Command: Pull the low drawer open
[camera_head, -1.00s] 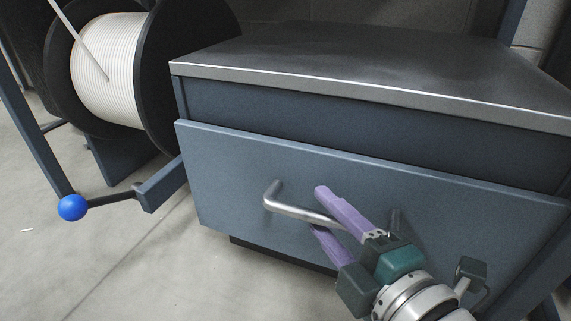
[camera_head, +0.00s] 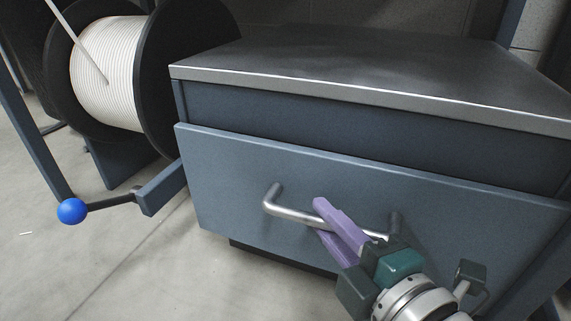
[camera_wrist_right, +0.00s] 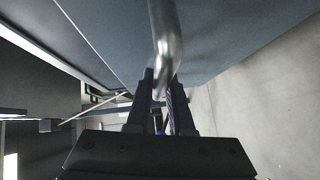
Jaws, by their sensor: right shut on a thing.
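The low drawer (camera_head: 245,165) is a blue-grey front panel under the cabinet's dark top. Its silver bar handle (camera_head: 285,212) runs across the panel. My right gripper (camera_head: 322,218) comes from the lower right, its purple fingers shut on the handle, one above the bar and one below. In the right wrist view the handle (camera_wrist_right: 163,35) comes down from the top edge and ends between the two dark fingers of the gripper (camera_wrist_right: 161,95). My left gripper is not in view.
The cabinet top (camera_head: 370,65) has a bright metal edge. A cable reel (camera_head: 105,75) stands at the left. A crank with a blue ball knob (camera_head: 72,211) sticks out left of the drawer. The concrete floor (camera_head: 130,265) in front and left is clear.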

